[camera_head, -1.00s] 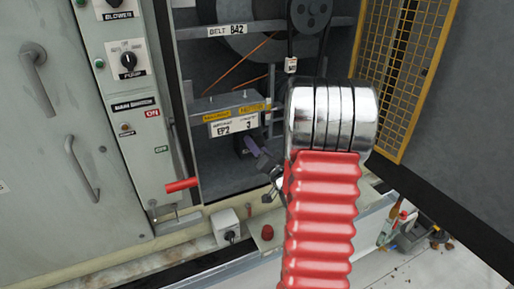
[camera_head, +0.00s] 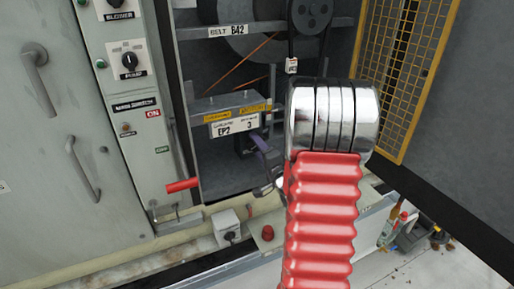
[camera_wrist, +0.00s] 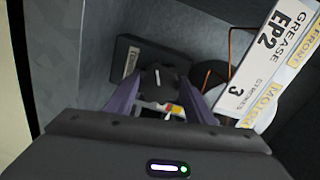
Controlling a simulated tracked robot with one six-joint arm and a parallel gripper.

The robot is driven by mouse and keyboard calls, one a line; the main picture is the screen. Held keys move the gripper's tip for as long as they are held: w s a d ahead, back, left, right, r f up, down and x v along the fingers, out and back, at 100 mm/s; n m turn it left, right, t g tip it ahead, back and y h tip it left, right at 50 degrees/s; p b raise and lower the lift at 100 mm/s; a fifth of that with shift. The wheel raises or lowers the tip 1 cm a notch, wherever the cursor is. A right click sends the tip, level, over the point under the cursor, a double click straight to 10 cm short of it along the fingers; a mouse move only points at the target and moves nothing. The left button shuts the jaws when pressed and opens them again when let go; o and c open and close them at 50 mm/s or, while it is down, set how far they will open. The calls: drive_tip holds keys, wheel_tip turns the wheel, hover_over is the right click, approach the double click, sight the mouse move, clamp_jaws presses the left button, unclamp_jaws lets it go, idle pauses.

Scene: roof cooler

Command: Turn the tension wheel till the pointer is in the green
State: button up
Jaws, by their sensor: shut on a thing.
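The tension wheel (camera_wrist: 156,78) is a small dark knob with a white mark, between my gripper's purple fingers in the wrist view. My gripper (camera_wrist: 158,90) is shut on it. A small scale (camera_wrist: 172,110) with yellow, red, white and green patches shows just below the wheel, between the fingers. I cannot make out where its pointer stands. In the head view my gripper (camera_head: 262,150) reaches under the grey labelled bar inside the open cabinet. The wheel and scale are hidden there.
The label plate "EP2 3" (camera_head: 235,124) is close above my gripper. A belt pulley (camera_head: 310,12) is above. A red handle (camera_head: 182,185) juts out at the left. A yellow mesh guard (camera_head: 412,75) and open dark door (camera_head: 475,130) bound the right.

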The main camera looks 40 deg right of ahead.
drive_tip(key=shift+s+d+f, duration=0.1)
drive_tip(key=shift+d+f, duration=0.05)
drive_tip(key=o, duration=1)
